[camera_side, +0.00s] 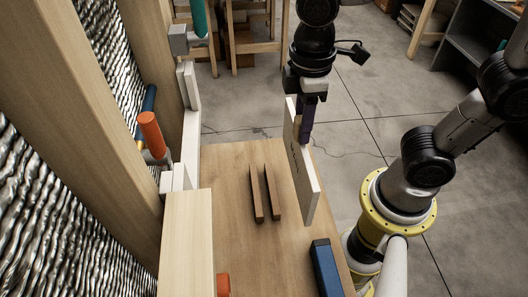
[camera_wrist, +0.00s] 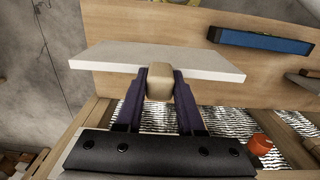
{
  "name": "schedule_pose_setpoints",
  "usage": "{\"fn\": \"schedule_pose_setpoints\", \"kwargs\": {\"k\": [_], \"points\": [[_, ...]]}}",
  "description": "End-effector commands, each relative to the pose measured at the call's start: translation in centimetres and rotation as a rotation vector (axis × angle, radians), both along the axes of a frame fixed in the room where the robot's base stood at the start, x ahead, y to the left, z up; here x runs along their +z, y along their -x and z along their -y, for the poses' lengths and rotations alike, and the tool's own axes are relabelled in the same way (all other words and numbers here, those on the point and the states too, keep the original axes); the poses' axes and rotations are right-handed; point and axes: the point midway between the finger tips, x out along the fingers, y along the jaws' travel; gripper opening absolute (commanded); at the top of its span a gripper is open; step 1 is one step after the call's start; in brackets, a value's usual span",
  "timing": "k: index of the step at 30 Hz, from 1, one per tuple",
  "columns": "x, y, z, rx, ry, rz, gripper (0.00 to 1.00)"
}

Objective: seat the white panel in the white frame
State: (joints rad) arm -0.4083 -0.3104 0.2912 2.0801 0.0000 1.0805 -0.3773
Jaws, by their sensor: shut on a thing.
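The white panel (camera_side: 307,177) is held up on edge above the right part of the wooden table, to the right of the brown rails. My gripper (camera_side: 306,128) is shut on the panel's wooden knob, with dark purple fingers either side of it. In the wrist view the panel (camera_wrist: 110,56) spans ahead of the fingers, and the pale knob (camera_wrist: 159,80) sits between them. The white frame (camera_side: 190,135) stands upright against the wall at left, well apart from the panel. Its opening is mostly hidden from this angle.
Two brown upright rails (camera_side: 265,192) stand on the wooden table (camera_side: 228,165). A blue-topped block (camera_side: 325,266) lies near the front edge. Wooden studs (camera_side: 80,80) stand at left. The tabletop between the rails and frame is clear.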

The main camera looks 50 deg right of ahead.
Motion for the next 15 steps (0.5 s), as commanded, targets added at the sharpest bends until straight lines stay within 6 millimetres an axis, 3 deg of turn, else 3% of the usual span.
{"fn": "schedule_pose_setpoints", "kwargs": {"k": [6, 15], "points": [[-2.8, -3.5, -1.5, 0.000, 0.002, -0.005, 0.00], [-5.9, -6.0, -2.6, 0.000, 0.000, 0.000, 0.00]]}}
